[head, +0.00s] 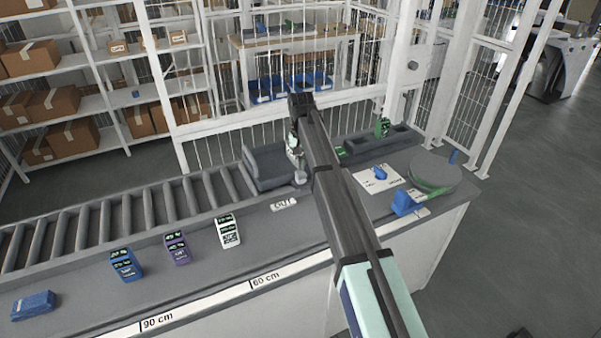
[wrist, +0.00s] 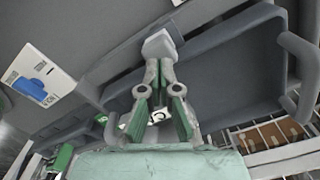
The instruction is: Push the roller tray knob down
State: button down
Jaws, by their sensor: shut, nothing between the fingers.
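The grey roller tray (head: 262,163) sits at the right end of the roller conveyor; it fills much of the wrist view (wrist: 225,75). Its pale knob (head: 300,178) is at the tray's front right corner. In the wrist view the knob (wrist: 160,44) is a light block right at my fingertips. My gripper (wrist: 161,62) is shut and empty, its fingers together at the knob; I cannot tell whether they touch it. In the head view my gripper (head: 295,158) is just above the knob, partly hidden by my arm.
The roller conveyor (head: 110,219) runs left. An OUT label (head: 284,204) lies in front of the tray. Blue (head: 126,265), purple (head: 177,248) and white (head: 227,231) devices stand on the counter. Right of my arm are a white card (head: 392,184), a blue holder (head: 405,203) and a turntable (head: 436,168).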

aim_at(301, 172)
jog(key=shift+f, duration=0.5)
dwell(0.4)
jog(key=shift+f+b, duration=0.35)
jog(key=shift+f, duration=1)
jog(key=shift+r+p, duration=2.1)
jog(key=shift+r, duration=2.45)
